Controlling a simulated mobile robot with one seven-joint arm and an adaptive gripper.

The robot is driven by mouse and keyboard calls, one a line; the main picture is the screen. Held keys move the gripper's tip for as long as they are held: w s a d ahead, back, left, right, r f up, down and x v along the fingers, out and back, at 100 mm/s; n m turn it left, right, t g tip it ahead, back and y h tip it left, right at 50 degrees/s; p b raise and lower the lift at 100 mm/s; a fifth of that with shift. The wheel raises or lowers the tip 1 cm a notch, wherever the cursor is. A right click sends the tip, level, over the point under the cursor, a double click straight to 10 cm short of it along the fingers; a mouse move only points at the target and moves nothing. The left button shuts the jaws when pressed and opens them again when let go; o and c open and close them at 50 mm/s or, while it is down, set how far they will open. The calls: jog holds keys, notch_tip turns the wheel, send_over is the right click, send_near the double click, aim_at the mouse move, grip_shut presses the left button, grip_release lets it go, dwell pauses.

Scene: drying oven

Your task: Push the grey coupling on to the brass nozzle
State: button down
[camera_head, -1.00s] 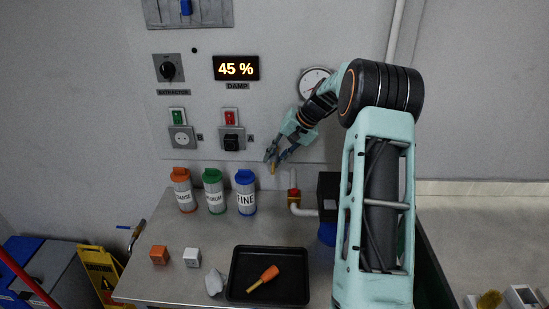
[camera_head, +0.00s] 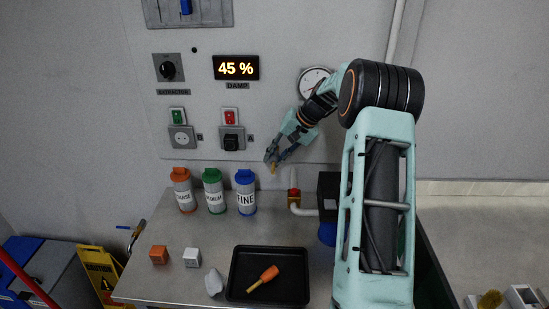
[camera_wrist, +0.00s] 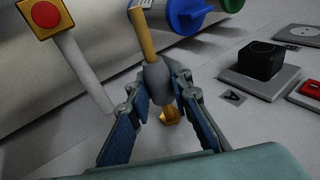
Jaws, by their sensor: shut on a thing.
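My gripper (camera_wrist: 157,82) is shut on the grey coupling (camera_wrist: 157,74), with a blue-padded finger on each side of it. A yellow-brown tube (camera_wrist: 143,34) runs from the coupling's far end. The brass nozzle (camera_wrist: 170,115) shows between my fingers, just below the coupling in the wrist view, by the grey wall panel. The two look close and roughly in line; I cannot tell whether they touch. In the head view my gripper (camera_head: 272,158) is in front of the panel, above the bench, and hides the nozzle.
A white pipe with a red-topped fitting (camera_head: 294,192) stands right of and below my gripper. Orange, green and blue-lidded canisters (camera_head: 246,195) stand to the left. A black tray (camera_head: 240,296) with an orange-handled tool lies on the bench. A black plug (camera_wrist: 260,60) sits on the panel.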

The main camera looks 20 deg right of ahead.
jog(key=shift+w+d+p, duration=0.25)
jog(key=shift+w+p, duration=0.2)
jog(key=shift+w, duration=0.1)
jog(key=shift+w+d+p, duration=0.2)
jog(key=shift+w+p, duration=0.2)
jog(key=shift+w, duration=0.15)
dwell(0.7)
jog(key=c, duration=1.7)
grip_release()
jog(key=shift+r, duration=0.1)
jog(key=shift+d+r, duration=0.1)
jog(key=v, duration=1.1)
jog(key=shift+s+r, duration=0.15)
jog(key=shift+r, duration=0.15)
